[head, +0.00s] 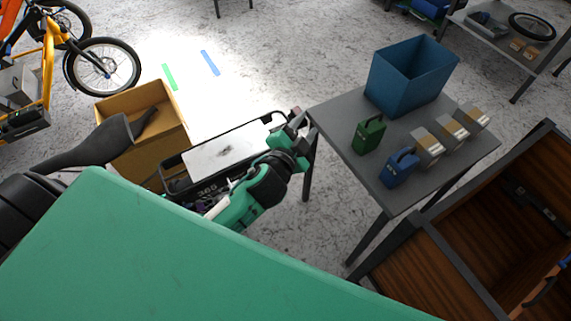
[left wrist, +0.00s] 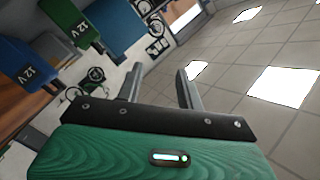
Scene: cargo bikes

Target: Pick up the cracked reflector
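I cannot make out a cracked reflector in either view. My left gripper (head: 299,120) is beside the left corner of the grey table (head: 347,112) in the head view. In the left wrist view the left gripper (left wrist: 160,72) has its two fingers apart with nothing between them. My right gripper is not in view. On the table stand a green battery (head: 369,134), a blue battery (head: 399,168) and a blue bin (head: 408,78); the bin's inside is only partly seen.
Several small tan-and-grey boxes (head: 452,131) line the table's right side. A dark wooden cabinet (head: 490,245) is at the lower right. A cardboard box (head: 150,140) and a black-framed cargo carrier (head: 222,152) lie left of my gripper.

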